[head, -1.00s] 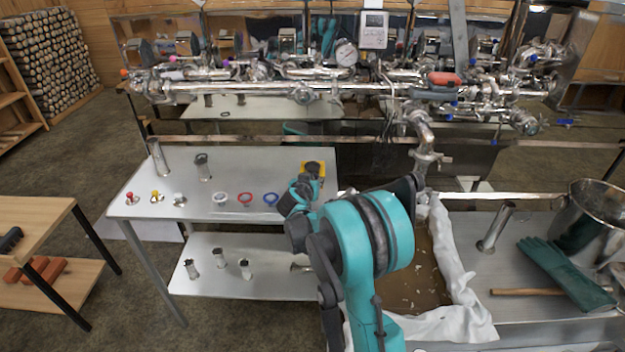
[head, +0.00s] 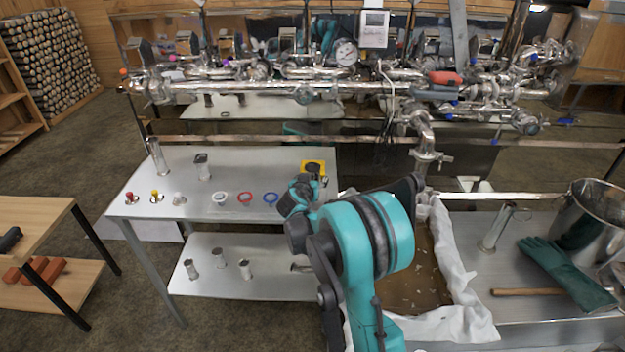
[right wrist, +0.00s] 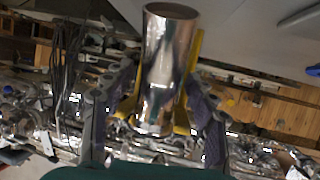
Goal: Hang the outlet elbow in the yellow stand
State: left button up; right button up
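The yellow stand (head: 322,164) is at the back right corner of the steel table, with a dark opening at its middle. My right gripper (head: 306,184) is just in front of it. In the right wrist view, a shiny steel tube (right wrist: 168,60), apparently the outlet elbow, stands between the fingers of my right gripper (right wrist: 160,108). Yellow parts of the stand (right wrist: 197,48) show behind and beside the tube. The fingers are spread, with gaps seen beside the tube. Any bend of the elbow is hidden. My left gripper is out of view.
The steel table (head: 235,172) holds a row of coloured-ring caps, small valves and two upright tubes. Its lower shelf (head: 275,285) holds several fittings. A cloth-lined basin (head: 415,285) and green gloves (head: 560,265) are right. The pipe rig (head: 270,88) spans the back.

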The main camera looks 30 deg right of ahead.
jog(key=v, duration=1.2)
dwell(0.3)
jog(key=s+a+f+n+g+y, duration=0.1)
jog(key=s+a+n+y, duration=0.1)
jog(key=s+a, duration=0.4)
jog(key=s+a+f+n+g+y, duration=0.1)
jog(key=s+a+n+y, duration=0.2)
jog(key=s, duration=0.8)
jog(key=s+a+f+n+g+y, duration=0.1)
jog(key=s+a+n+y, duration=0.2)
jog(key=s+a, duration=0.5)
jog(key=shift+s+a+f+y, duration=0.4)
jog(key=shift+s+y, duration=0.2)
jog(key=shift+s, duration=0.25)
